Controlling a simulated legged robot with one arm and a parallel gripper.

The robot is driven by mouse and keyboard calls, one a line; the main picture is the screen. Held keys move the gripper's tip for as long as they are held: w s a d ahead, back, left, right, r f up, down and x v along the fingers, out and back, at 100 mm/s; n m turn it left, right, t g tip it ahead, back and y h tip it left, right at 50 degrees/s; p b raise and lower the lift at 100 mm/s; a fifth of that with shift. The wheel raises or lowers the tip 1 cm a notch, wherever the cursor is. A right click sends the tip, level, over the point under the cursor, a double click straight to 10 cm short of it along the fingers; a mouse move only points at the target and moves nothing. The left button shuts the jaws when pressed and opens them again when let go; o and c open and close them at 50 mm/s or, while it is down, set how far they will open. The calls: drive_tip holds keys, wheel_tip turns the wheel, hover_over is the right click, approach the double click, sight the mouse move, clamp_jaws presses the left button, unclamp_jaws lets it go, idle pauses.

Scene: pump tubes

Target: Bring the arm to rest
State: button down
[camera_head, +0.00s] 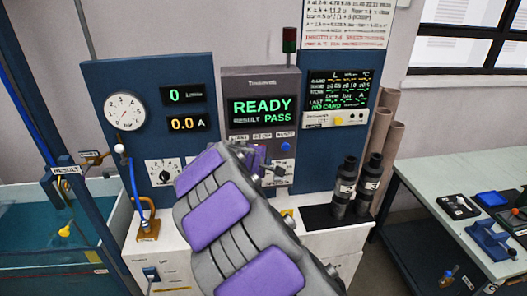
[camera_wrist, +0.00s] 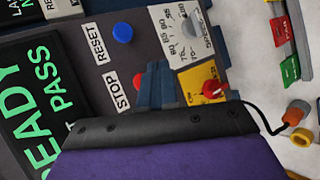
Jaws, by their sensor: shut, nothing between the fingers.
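My arm, grey with purple pads, reaches up from the bottom of the head view toward the grey test console (camera_head: 231,80). My gripper (camera_head: 274,171) is at its far end, in front of the console's lower panel and partly hidden by the arm. In the wrist view, my gripper (camera_wrist: 157,84) shows as shut dark fingers beyond a black and purple housing. They hold nothing. They overlap the panel beside the red STOP button (camera_wrist: 139,80), below the blue RESET button (camera_wrist: 122,33). I cannot tell whether they touch the panel. The console screen (camera_head: 262,110) reads READY, RESULT PASS.
A red knob on a yellow plate (camera_wrist: 214,90) is close right of the fingers. Two black cylinders (camera_head: 345,182) stand on the bench at right. A water tank (camera_head: 60,235) is at left, and a workbench with tools (camera_head: 440,185) is at far right.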

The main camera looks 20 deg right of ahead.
idle(0.4)
drive_tip(key=s+r+m+g, duration=0.2)
drive_tip(key=s+m, duration=0.1)
drive_tip(key=s, duration=0.7)
drive_tip(key=s+r+m+g, duration=0.1)
drive_tip(key=s+m+g, duration=0.15)
drive_tip(key=s, duration=0.65)
drive_tip(key=s+a+f+m+g+y, duration=0.1)
drive_tip(key=s+a+y, duration=0.2)
drive_tip(key=s+a, duration=0.3)
drive_tip(key=s+a+f+m+g+y, duration=0.1)
drive_tip(key=s+a, duration=0.5)
drive_tip(key=s, duration=0.7)
drive_tip(key=s+a+f+m+g+y, duration=0.1)
drive_tip(key=s+a+f+g+y, duration=0.1)
drive_tip(key=s+a, duration=0.4)
drive_tip(key=s+f+y, duration=0.1)
drive_tip(key=s+y, duration=0.1)
drive_tip(key=s, duration=0.1)
drive_tip(key=shift+s+a+f+m+g+y, duration=0.15)
drive_tip(key=shift+s+f+m+g+y, duration=0.1)
drive_tip(key=shift+s+m+g+y, duration=0.15)
